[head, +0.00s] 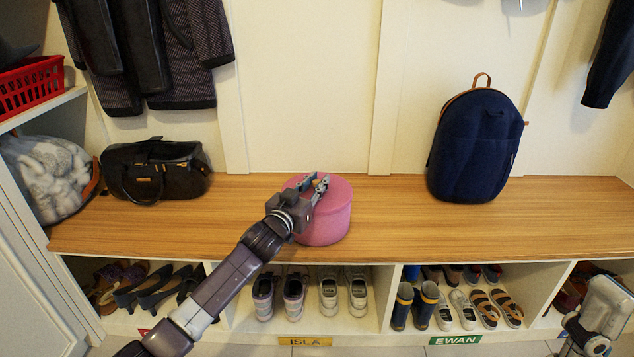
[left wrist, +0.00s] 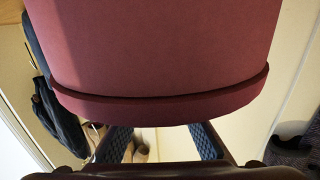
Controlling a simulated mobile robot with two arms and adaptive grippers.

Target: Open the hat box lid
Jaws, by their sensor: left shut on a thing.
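The pink round hat box (head: 325,232) stands upright on the wooden bench, its lid (head: 339,196) on top. My left gripper (head: 318,184) is over the top of the lid, shut on it near the middle; a small tan spot, perhaps a knob, shows between the fingers. In the left wrist view, the box side (left wrist: 155,45) and the lid's rim (left wrist: 165,107) fill the top, and the fingertips are hidden behind the rim. My right gripper (head: 578,338) is at the lower right, away from the box, its fingers too unclear to tell.
The wooden bench (head: 400,222) is clear on both sides of the box. A black handbag (head: 158,172) lies to the left, a navy backpack (head: 474,146) stands to the right. Shoe cubbies with several pairs lie below. A red basket (head: 30,88) sits on the left shelf.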

